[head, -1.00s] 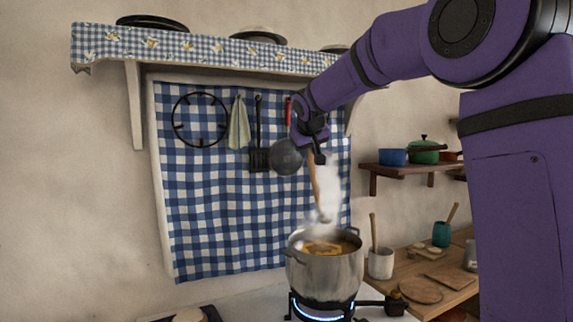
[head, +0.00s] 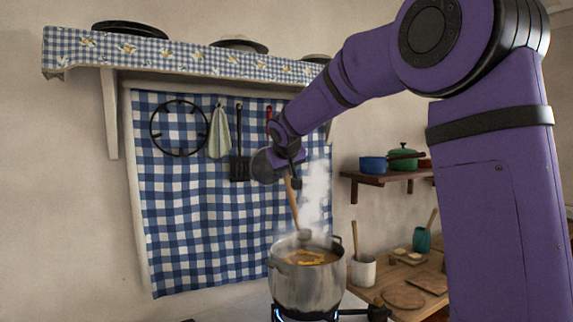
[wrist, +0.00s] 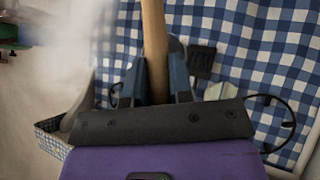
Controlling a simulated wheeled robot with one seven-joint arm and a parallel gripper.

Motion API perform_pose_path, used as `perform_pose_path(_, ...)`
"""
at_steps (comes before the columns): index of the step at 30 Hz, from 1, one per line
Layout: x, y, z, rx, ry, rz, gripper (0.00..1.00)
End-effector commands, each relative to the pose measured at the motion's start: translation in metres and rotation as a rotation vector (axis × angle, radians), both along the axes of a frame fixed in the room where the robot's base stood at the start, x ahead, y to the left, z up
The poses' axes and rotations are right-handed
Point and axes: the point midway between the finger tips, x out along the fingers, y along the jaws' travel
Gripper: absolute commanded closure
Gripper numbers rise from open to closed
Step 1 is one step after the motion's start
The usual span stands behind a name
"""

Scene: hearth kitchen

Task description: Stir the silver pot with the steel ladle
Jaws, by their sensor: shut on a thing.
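The silver pot (head: 308,288) stands on a lit burner (head: 305,314), with orange-brown food inside and steam rising from it. My gripper (head: 291,181) is above the pot, in front of the checked cloth. It is shut on the wooden handle of the steel ladle (head: 293,207). The ladle hangs steeply, slightly tilted, with its steel head (head: 304,234) at the far rim of the pot opening. I cannot tell whether the head touches the food. In the wrist view the fingers (wrist: 157,85) close around the handle (wrist: 153,35); the ladle head is out of view there.
A wooden counter at the right bears a white crock (head: 363,272), round board (head: 403,297) and teal pot (head: 421,240). A shelf (head: 385,178) holds a blue pot and a green pot. Utensils hang on the checked cloth (head: 190,235) behind, under a high shelf (head: 200,58).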

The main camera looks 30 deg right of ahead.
Motion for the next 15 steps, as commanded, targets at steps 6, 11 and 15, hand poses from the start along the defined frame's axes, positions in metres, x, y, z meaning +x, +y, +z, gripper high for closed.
perform_pose_path(6,-0.004,0.006,-0.014,0.0,0.001,0.001,1.0)
perform_pose_path(11,-0.002,0.003,-0.024,0.0,0.001,0.0,1.0)
perform_pose_path(15,0.0,0.0,-0.032,0.0,0.0,0.0,1.0)
